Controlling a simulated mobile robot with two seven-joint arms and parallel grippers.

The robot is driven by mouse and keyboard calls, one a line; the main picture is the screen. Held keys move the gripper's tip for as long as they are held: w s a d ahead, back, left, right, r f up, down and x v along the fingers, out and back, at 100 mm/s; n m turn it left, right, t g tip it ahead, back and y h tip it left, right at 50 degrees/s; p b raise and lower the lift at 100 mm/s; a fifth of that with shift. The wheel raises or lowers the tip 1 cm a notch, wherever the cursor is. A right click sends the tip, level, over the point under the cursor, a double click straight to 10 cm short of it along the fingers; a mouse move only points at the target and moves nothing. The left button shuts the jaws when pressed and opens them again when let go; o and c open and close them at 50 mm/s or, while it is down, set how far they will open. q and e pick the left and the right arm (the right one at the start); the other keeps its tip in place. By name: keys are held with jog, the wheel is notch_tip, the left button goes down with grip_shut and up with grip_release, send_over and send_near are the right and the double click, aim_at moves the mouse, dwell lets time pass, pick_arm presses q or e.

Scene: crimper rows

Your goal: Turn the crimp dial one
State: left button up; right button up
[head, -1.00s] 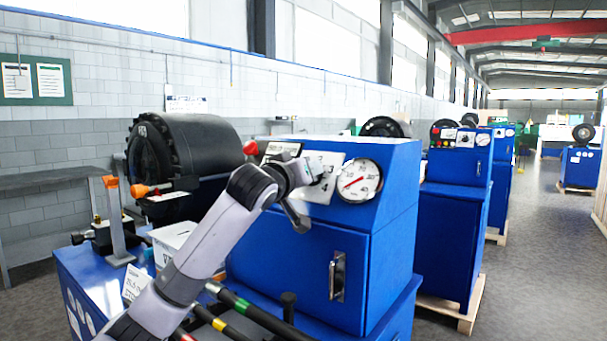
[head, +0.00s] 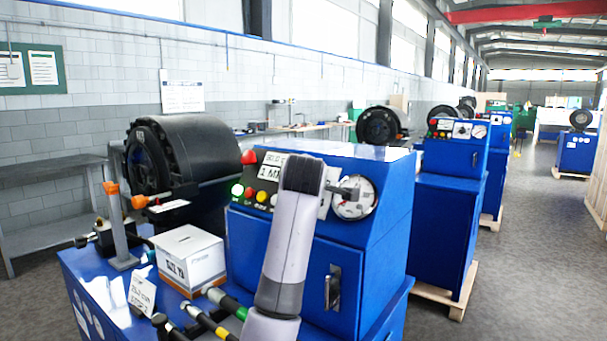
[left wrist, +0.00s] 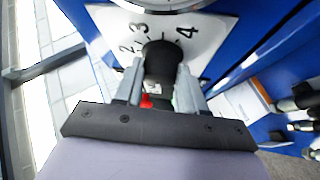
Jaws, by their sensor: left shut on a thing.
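The crimp dial is a black knob (left wrist: 160,62) on a white plate (left wrist: 212,28) with the numbers 2, 3 and 4 showing in the left wrist view. My left gripper (left wrist: 158,85) is shut on the knob, one finger on each side. The gripper hides the lower part of the plate, and I cannot tell which number the knob points to. In the head view my left gripper (head: 346,190) is at the panel, and my arm covers the knob and most of the plate. My right gripper is not in view.
A round gauge (head: 355,198) sits right of the dial on the blue machine (head: 385,255). Lit buttons (head: 250,193) and a red mushroom button (head: 249,157) are to the left. A white box (head: 190,260) and hoses (head: 205,318) lie on the bench in front.

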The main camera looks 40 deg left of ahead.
pick_arm(q)
jog(key=n, duration=0.1)
jog(key=n+g+p, duration=0.1)
jog(key=shift+w+d+r+n+g, duration=0.1)
jog(key=shift+r+n+g, duration=0.05)
jog(key=shift+n+g, duration=0.2)
jog(key=shift+n+g+h, duration=0.7)
jog(key=shift+n+g, duration=0.05)
jog(key=shift+n, duration=0.7)
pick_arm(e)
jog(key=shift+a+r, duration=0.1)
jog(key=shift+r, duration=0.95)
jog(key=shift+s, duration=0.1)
pick_arm(q)
jog(key=o, duration=1.1)
jog(key=shift+c, duration=0.2)
jog(key=b+v, duration=0.1)
jog(key=v, duration=0.6)
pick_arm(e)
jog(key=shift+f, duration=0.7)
